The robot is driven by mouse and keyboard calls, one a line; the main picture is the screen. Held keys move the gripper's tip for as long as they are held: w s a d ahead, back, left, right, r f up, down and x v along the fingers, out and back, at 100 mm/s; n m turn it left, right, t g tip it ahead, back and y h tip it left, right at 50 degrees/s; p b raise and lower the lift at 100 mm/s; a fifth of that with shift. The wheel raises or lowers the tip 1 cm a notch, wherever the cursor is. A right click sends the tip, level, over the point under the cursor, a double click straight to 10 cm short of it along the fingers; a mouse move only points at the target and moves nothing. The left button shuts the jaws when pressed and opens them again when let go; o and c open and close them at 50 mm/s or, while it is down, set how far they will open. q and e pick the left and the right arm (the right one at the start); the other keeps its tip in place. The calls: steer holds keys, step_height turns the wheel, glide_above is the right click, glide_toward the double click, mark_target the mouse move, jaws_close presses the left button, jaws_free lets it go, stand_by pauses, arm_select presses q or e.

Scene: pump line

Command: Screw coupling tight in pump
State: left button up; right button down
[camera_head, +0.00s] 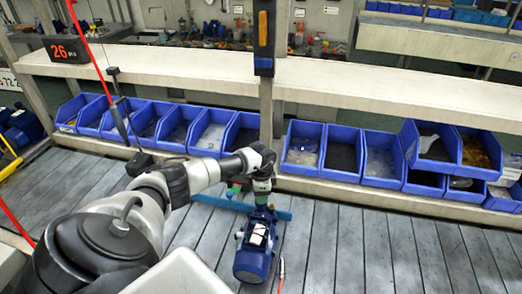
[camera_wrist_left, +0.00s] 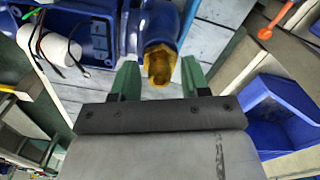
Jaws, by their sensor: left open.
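The blue pump (camera_head: 254,248) stands on the slatted line in the lower middle of the head view. Its blue body (camera_wrist_left: 100,22) fills the upper left of the left wrist view. A yellow-brown coupling (camera_wrist_left: 160,64) sits at the end of the pump's blue port. My left gripper (camera_head: 262,190) is above the far end of the pump. In the wrist view its green fingers (camera_wrist_left: 159,80) are open, one on each side of the coupling, with visible gaps. I cannot tell how deep the coupling sits. My right gripper is not in view.
A blue bar (camera_head: 283,214) lies across the line behind the pump. Blue bins (camera_head: 303,146) line the shelf edge beyond. A post (camera_head: 264,90) rises behind my left wrist. A red cable (camera_head: 281,275) lies right of the pump. The slats farther right (camera_head: 400,255) are clear.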

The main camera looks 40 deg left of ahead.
arm_select(q)
steer(key=n, duration=0.3)
steer(key=shift+c, duration=0.2)
jaws_close()
steer(key=shift+m, duration=0.6)
steer(key=shift+m+b, duration=0.35)
steer(key=shift+m, duration=0.65)
steer(key=shift+f+m+b, duration=0.1)
steer(key=shift+m+b, duration=0.3)
steer(key=shift+m, duration=1.3)
